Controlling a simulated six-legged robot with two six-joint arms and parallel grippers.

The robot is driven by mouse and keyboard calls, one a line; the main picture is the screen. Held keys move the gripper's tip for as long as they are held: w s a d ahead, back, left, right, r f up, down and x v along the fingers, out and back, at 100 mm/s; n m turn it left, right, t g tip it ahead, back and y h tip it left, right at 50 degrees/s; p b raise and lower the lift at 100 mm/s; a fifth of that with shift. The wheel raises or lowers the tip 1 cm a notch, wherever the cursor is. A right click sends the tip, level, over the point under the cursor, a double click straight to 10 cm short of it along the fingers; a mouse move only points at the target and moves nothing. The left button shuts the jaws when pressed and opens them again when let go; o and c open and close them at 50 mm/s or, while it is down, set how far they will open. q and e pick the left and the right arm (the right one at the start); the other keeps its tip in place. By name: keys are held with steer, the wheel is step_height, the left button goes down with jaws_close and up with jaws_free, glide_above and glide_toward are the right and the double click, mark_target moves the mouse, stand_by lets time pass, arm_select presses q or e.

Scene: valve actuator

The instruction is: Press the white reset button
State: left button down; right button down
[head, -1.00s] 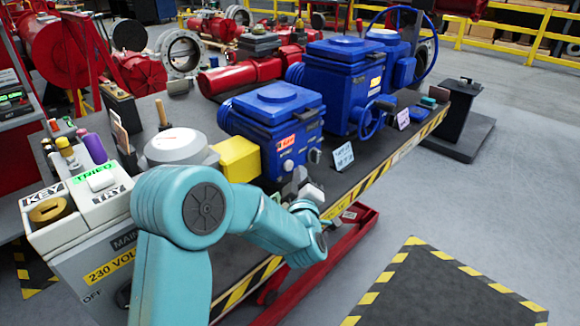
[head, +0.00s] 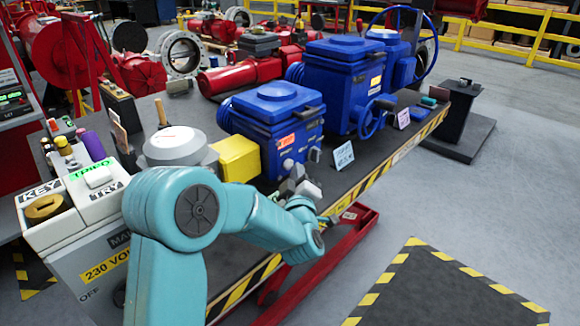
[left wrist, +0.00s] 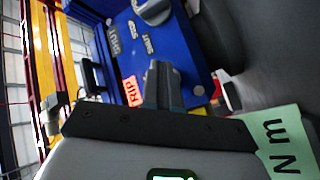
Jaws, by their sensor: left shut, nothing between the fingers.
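The near blue actuator (head: 290,125) stands on the bench with an orange label and small knobs on its front panel. In the left wrist view its blue panel (left wrist: 185,45) shows a grey knob (left wrist: 153,10) and an orange TRIP label (left wrist: 132,91). My left gripper (head: 295,178) is shut and empty, close in front of this panel; its fingers (left wrist: 162,80) overlap the panel in the wrist view. Contact cannot be told. No clearly marked white reset button shows on the panel; the fingers hide part of it. A white button (head: 98,177) sits on the control box beside TRY. My right gripper is not in view.
A yellow block (head: 237,158) and a grey round cap (head: 175,146) stand left of the actuator. A larger blue actuator (head: 345,85) and a small sign (head: 343,155) are to its right. A red stand (head: 335,245) is below the bench edge. A green card (left wrist: 283,140) shows near my wrist.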

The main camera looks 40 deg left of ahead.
arm_select(q)
steer(key=shift+a+b, duration=0.35)
steer(key=shift+a, duration=0.1)
stand_by(0.5)
steer(key=shift+d, duration=0.15)
steer(key=shift+d+b, duration=0.4)
steer(key=shift+d, duration=0.25)
steer(key=shift+s+d+b, duration=0.15)
steer(key=shift+d+b, duration=0.2)
steer(key=shift+d, duration=0.95)
steer(key=shift+s+d+b, duration=0.1)
steer(key=shift+d+b, duration=0.2)
steer(key=shift+d, duration=0.95)
